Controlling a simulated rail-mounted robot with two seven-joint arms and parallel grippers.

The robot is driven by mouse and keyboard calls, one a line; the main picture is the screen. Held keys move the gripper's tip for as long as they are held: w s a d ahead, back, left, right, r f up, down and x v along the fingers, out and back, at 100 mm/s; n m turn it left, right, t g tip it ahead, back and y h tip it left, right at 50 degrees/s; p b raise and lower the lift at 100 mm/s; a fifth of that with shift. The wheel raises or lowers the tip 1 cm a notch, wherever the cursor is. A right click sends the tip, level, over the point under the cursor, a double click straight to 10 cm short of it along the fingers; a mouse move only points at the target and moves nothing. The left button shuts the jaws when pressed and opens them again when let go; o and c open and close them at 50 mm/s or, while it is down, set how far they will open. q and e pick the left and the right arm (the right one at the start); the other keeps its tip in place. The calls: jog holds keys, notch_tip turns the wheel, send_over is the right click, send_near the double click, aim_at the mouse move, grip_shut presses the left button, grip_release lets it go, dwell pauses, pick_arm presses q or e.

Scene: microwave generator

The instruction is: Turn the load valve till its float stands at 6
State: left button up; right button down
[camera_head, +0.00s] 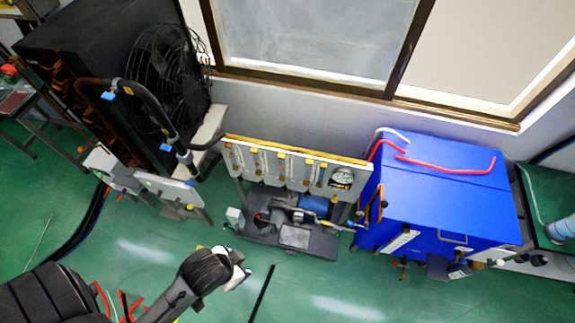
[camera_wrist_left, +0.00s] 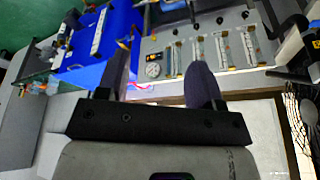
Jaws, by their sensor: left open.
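Which valve is the load valve cannot be told, and the float readings are too small to read. My left gripper (camera_head: 240,271) is in front of the panel and apart from it. In the left wrist view its two fingers (camera_wrist_left: 160,65) stand apart with nothing between them. My right gripper is not in view.
A blue cabinet (camera_head: 450,195) with red hoses on top stands right of the panel. A pump unit (camera_head: 293,222) sits below the panel. A black fan unit (camera_head: 165,75) with bent pipes stands at left. The green floor in front is mostly clear.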

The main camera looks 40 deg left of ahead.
pick_arm(q)
jog(key=w+f+t+b, duration=0.1)
jog(key=w+f+b, duration=0.3)
jog(key=f+b, duration=0.4)
jog(key=w+f+n+t+b, duration=0.1)
jog(key=w+f+b, duration=0.35)
jog(key=b, duration=0.55)
jog(key=w+f+t+b, duration=0.1)
jog(key=w+f+b, duration=0.2)
jog(key=f+b, duration=0.5)
jog(key=n+t+y+b, duration=0.75)
jog(key=t+b, duration=0.25)
jog(key=b, duration=1.9)
send_near(283, 190)
jog(key=shift+n, duration=0.25)
jog(key=b+x, duration=0.8)
jog(key=shift+w+f, duration=0.1)
jog(key=shift+f, duration=0.3)
jog(key=shift+r+b+x, duration=0.2)
jog(key=shift+b+x, duration=0.45)
jog(key=shift+x, duration=0.25)
